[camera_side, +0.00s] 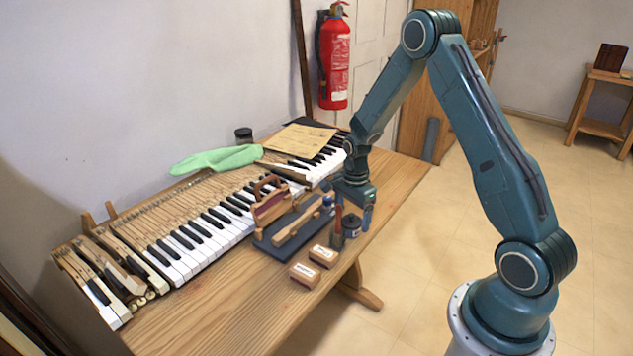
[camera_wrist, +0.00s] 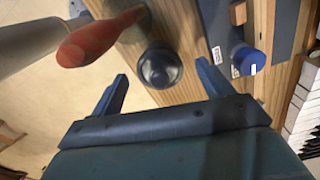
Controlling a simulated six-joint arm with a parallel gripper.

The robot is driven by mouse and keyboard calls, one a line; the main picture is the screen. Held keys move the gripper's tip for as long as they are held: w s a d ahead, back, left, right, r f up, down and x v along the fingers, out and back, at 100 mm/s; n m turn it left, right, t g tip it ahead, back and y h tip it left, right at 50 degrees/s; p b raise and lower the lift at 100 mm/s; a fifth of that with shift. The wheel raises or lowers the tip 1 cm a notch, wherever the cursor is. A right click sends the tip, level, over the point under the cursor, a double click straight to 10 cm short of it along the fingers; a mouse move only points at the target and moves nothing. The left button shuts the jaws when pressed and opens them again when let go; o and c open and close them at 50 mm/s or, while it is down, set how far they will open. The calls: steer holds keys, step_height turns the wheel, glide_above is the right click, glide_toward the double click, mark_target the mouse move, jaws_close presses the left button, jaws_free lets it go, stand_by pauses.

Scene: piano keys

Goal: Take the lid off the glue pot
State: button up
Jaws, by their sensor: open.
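A small dark jar with a round dark lid (camera_side: 351,228), which looks like the glue pot, stands upright near the bench's front right edge. In the wrist view the lid (camera_wrist: 160,66) shows from above, between my fingertips in the picture. My gripper (camera_side: 354,210) points down just above the jar, open and empty, with one finger to each side. I cannot tell how much height separates the fingertips and the lid. A bottle with a blue cap (camera_wrist: 248,60) and white label stands to the jar's right in the wrist view; the cap also shows in the side view (camera_side: 327,200).
A red-handled tool (camera_wrist: 95,42) stands close to the left finger in the wrist view. A dark tray (camera_side: 272,240) with wooden tools, two small wooden blocks (camera_side: 304,274) and the piano keys (camera_side: 210,236) lie nearby. Another dark jar (camera_side: 243,136) stands at the back.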

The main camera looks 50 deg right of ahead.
mark_target(352, 214)
stand_by(0.4)
steer(key=c, duration=1)
steer(key=shift+c, duration=0.2)
step_height(352, 214, up, 20)
stand_by(0.6)
